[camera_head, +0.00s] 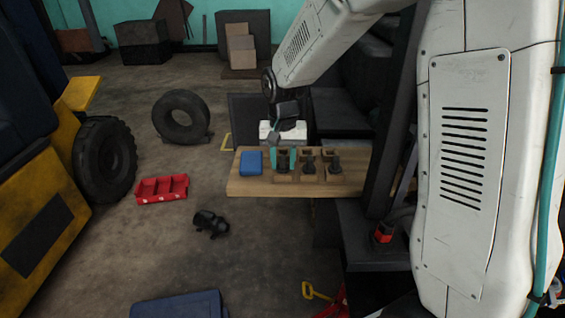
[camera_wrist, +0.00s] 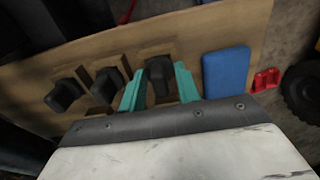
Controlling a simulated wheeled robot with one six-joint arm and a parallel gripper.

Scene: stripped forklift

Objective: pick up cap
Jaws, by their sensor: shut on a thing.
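Three dark, knob-shaped caps stand in a row in wooden holders on a wooden board (camera_head: 245,186). The cap nearest the blue block (camera_head: 282,168) is between the teal fingers of my gripper (camera_head: 283,160), which are shut on it. In the wrist view this cap (camera_wrist: 160,72) shows between the two fingers (camera_wrist: 160,88), still at its holder. I cannot tell whether it is lifted. The middle cap (camera_head: 308,163) and the end cap (camera_head: 335,165) stand free to the right; they also show in the wrist view (camera_wrist: 108,85), (camera_wrist: 66,92).
A blue block (camera_head: 251,162) lies on the board just left of the held cap. A red bin (camera_head: 161,188), a black object (camera_head: 210,223) and a tyre (camera_head: 181,116) are on the floor. A dark post (camera_head: 394,130) rises close to the board's right end.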

